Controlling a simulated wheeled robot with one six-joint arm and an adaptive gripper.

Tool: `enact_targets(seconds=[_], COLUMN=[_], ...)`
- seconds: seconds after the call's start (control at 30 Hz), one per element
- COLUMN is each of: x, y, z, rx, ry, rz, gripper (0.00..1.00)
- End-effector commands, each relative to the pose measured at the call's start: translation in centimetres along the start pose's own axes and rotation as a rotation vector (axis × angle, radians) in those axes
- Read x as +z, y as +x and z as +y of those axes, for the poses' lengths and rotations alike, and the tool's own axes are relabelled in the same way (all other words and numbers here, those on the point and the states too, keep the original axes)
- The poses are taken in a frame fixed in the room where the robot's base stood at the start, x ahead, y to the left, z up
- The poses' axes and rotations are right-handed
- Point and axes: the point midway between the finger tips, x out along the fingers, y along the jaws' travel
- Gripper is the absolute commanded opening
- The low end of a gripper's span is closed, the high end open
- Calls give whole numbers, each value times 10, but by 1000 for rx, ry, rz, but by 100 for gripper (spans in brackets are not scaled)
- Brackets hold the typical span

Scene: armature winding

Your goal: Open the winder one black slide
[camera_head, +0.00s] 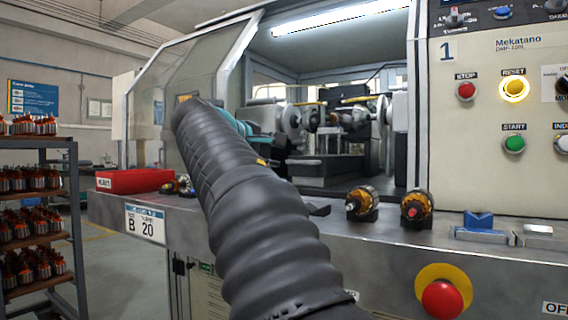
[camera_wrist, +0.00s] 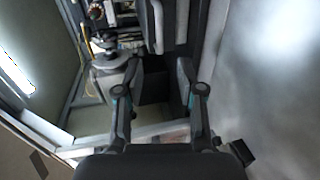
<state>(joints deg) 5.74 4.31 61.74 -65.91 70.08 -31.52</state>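Winder one (camera_head: 480,120), marked with a "1", stands open at the front, with its work bay in view. Inside the bay a dark block-like slide (camera_head: 325,168) sits low under the winding heads. My arm crosses the head view and hides the gripper there. In the wrist view my gripper (camera_wrist: 160,74) has its two fingers spread apart. A dark block (camera_wrist: 153,90) shows between and beyond the fingers; I cannot tell whether they touch it, or whether it is the black slide.
A red bin (camera_head: 135,180) stands on the ledge at the left. Two wound armatures (camera_head: 362,204) (camera_head: 416,207) and a blue V-block (camera_head: 479,220) sit on the front ledge. A clear guard panel (camera_head: 205,70) is at the left. A rack (camera_head: 40,215) of armatures stands far left.

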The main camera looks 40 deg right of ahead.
Motion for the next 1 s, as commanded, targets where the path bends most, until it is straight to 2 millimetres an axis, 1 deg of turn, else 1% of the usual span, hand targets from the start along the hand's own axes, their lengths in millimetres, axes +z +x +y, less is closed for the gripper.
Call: enact_targets(seconds=[0.07,0.17,0.7,0.83,1.0], x=[0,1,4,4,4], y=[3,13,110,126,138], z=[1,0,1,1,1], rx=[1,0,-1,0,1], ry=[0,0,1,-1,0], rz=[-2,-5,-10,-9,-7], gripper=[38,38,38,38,38])
